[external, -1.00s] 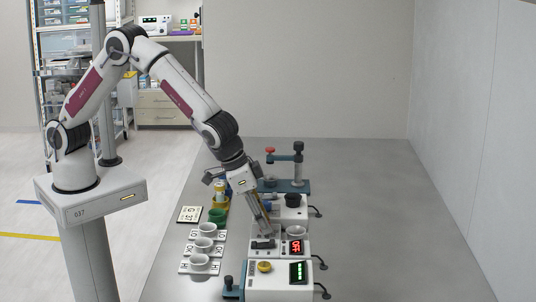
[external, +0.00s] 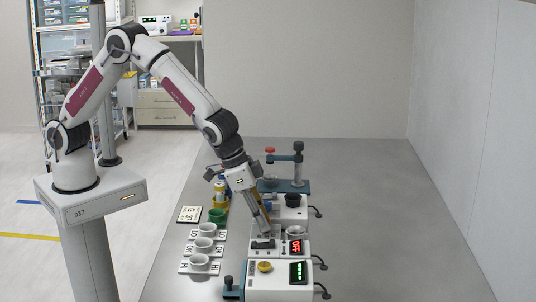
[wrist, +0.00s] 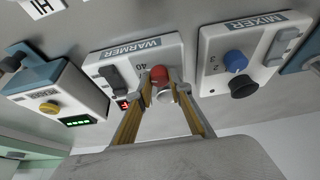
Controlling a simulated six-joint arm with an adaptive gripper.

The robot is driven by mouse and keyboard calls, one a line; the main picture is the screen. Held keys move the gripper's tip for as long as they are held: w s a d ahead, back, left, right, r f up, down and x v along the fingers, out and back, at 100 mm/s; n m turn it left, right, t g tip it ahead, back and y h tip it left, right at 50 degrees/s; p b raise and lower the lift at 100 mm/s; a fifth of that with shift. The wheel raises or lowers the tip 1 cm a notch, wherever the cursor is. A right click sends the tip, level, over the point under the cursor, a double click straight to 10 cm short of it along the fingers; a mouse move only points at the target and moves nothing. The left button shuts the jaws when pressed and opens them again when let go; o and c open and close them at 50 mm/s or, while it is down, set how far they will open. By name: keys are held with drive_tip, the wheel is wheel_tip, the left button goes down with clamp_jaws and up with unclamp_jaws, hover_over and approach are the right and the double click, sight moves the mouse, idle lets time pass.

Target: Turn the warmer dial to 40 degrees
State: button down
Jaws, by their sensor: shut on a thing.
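The warmer (external: 279,249) is a white box on the bench, and its WARMER label shows in the wrist view (wrist: 140,50). Its red dial (wrist: 160,73) sits between my fingertips, beside a printed 40 mark (wrist: 140,65). My gripper (external: 265,233) reaches down onto the top of the warmer, and in the wrist view its two fingers (wrist: 160,86) are shut on the red dial. The red display (external: 295,247) reads OFF. A dark switch (wrist: 114,76) is on the same face. The dial is hidden behind the fingers in the external view.
The mixer (wrist: 245,60) with blue and black knobs stands beside the warmer. On its other side is a unit with a yellow knob (external: 264,267) and a green display (external: 298,272). White cups (external: 204,245) stand on labelled cards at left. The bench's right side is clear.

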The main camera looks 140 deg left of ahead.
drive_tip(key=shift+m, duration=0.8)
drive_tip(key=c, duration=1.8)
unclamp_jaws()
drive_tip(key=shift+c, duration=0.2)
drive_tip(key=shift+r, duration=0.1)
drive_tip(key=v, duration=1.1)
drive_tip(key=shift+s+r, duration=0.35)
drive_tip(key=shift+a, duration=0.1)
